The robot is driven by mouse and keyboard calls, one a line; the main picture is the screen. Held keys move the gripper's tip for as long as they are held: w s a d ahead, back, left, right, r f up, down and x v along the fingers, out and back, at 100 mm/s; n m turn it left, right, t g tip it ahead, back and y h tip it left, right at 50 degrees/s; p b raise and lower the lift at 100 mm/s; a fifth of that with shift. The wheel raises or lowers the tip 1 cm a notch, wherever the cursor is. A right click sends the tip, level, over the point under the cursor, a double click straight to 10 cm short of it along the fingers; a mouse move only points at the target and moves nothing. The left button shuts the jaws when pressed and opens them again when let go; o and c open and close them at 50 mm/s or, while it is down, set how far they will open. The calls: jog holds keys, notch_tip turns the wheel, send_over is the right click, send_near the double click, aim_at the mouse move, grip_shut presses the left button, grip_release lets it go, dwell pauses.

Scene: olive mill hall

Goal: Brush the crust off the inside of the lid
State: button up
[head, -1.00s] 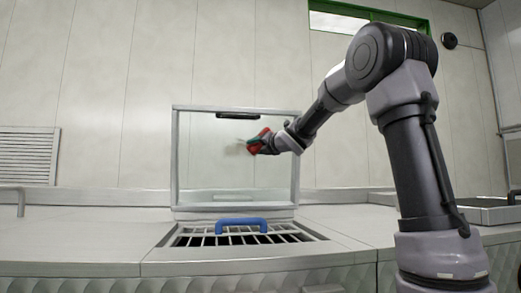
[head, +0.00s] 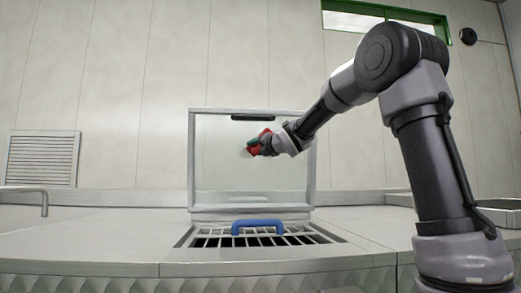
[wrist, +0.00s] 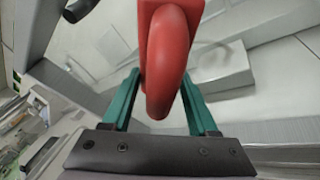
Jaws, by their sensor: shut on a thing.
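The lid (head: 225,175) stands upright behind the grate in the head view, a clear panel in a pale metal frame with a dark strip at its top. My gripper (head: 257,147) is in front of its upper middle. Its green fingers are shut on a red handle, seen close up in the wrist view (wrist: 168,60) and small in the head view (head: 254,149); I take it for the brush. The bristles are not clear, and I cannot tell whether they touch the panel. A faint pale smudge beside the red tip may be crust or bristles.
A dark barred grate (head: 262,239) lies in the counter below the lid, with a blue handle (head: 258,224) at its back edge. The pale counter (head: 95,235) is clear to the left. A metal tray (head: 500,215) is at the right.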

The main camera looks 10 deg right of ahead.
jog(key=shift+w+a, duration=0.1)
jog(key=shift+a, duration=6.2)
jog(key=s+f, duration=0.1)
jog(key=s, duration=0.5)
jog(key=s, duration=0.3)
jog(key=shift+f, duration=0.35)
